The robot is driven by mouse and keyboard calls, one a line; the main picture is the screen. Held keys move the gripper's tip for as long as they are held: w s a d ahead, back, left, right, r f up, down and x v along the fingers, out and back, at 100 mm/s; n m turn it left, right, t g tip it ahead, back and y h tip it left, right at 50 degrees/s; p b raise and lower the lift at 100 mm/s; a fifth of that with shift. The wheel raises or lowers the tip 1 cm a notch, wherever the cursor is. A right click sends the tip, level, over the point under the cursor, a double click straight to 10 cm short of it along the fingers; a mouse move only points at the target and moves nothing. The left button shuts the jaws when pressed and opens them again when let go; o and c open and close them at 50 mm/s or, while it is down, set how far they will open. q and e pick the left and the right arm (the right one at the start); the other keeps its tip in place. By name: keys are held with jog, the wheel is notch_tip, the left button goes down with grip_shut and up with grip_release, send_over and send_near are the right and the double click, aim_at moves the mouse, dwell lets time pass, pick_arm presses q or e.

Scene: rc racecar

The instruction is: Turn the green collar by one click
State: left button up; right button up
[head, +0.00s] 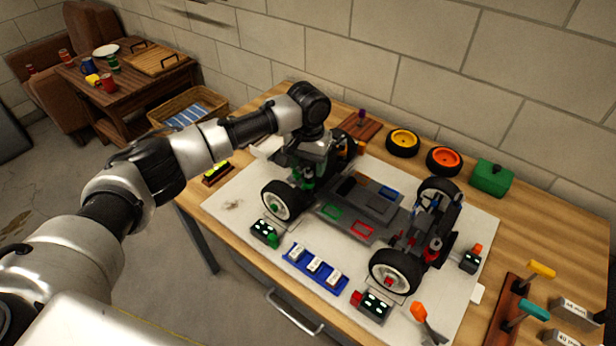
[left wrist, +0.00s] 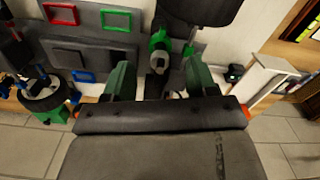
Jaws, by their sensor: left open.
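The RC car chassis (head: 365,207) stands on a white mat on the workbench. Green suspension parts, seemingly with the green collar (head: 307,182), show at its left end beside the front-left wheel (head: 285,200). My left gripper (head: 318,150) is above that end, pointing down, and partly hides the parts there. In the left wrist view, my left gripper (left wrist: 160,75) is open, its two fingers apart. A green part (left wrist: 158,42) with a grey round end lies between and just beyond the fingertips. I cannot tell whether either finger touches it. My right gripper is not in view.
Small display boxes (head: 264,232) and a blue tray (head: 315,266) lie along the mat's front. Loose yellow (head: 403,142) and orange (head: 444,160) wheels and a green box (head: 491,177) stand behind the car. A tool rack (head: 515,305) is at the right.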

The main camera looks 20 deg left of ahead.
aim_at(308, 173)
pick_arm(q)
jog(key=shift+f, duration=2.75)
jog(key=c, duration=0.9)
